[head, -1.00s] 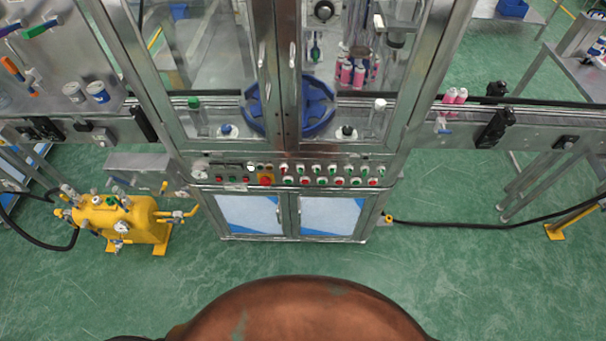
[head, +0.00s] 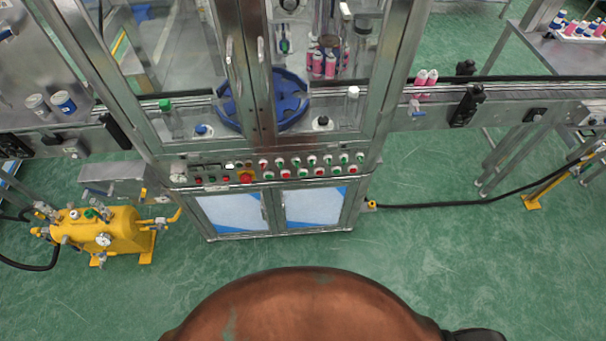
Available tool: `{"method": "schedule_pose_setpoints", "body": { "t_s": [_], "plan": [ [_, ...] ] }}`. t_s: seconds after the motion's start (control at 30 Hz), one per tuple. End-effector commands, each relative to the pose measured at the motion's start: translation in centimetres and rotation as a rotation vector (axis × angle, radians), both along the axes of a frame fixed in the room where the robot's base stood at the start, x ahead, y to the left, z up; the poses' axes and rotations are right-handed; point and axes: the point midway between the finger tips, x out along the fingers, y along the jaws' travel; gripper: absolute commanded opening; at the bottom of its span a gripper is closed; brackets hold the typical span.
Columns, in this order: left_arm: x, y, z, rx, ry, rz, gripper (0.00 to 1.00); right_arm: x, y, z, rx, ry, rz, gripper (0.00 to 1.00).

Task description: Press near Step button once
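A button panel (head: 270,171) runs across the front of the steel crimping machine, below its glass doors. It carries a red emergency-style knob (head: 246,177) on a yellow plate and several small green, red and white buttons (head: 310,167) in rows to its right. The button labels are too small to read, so I cannot tell which one is the Step button. Neither of my grippers shows in the head view.
Green floor (head: 400,265) lies clear in front of the machine. A yellow tank (head: 105,232) with hoses stands at left. A conveyor (head: 530,92) with pink cans (head: 427,78) extends right, and a black cable (head: 450,204) runs along the floor. Blue-lined lower doors (head: 232,211) are closed.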

Motion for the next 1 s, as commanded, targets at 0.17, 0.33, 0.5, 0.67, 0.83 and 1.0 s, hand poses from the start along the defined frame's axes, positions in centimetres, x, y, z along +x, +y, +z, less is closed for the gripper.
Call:
{"method": "schedule_pose_setpoints", "body": {
  "t_s": [0.17,0.33,0.5,0.67,0.83,1.0],
  "plan": [
    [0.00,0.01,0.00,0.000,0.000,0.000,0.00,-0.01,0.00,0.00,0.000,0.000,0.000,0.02],
    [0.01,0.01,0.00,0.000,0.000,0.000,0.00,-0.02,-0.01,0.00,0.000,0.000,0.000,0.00],
    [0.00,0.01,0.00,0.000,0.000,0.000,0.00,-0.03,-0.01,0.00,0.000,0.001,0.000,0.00],
    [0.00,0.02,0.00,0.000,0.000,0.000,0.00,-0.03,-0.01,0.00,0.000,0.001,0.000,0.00],
    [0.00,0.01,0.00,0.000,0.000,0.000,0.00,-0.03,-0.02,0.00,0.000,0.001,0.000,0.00],
    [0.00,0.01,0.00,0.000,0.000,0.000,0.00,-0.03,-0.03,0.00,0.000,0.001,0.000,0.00]
  ]
}}
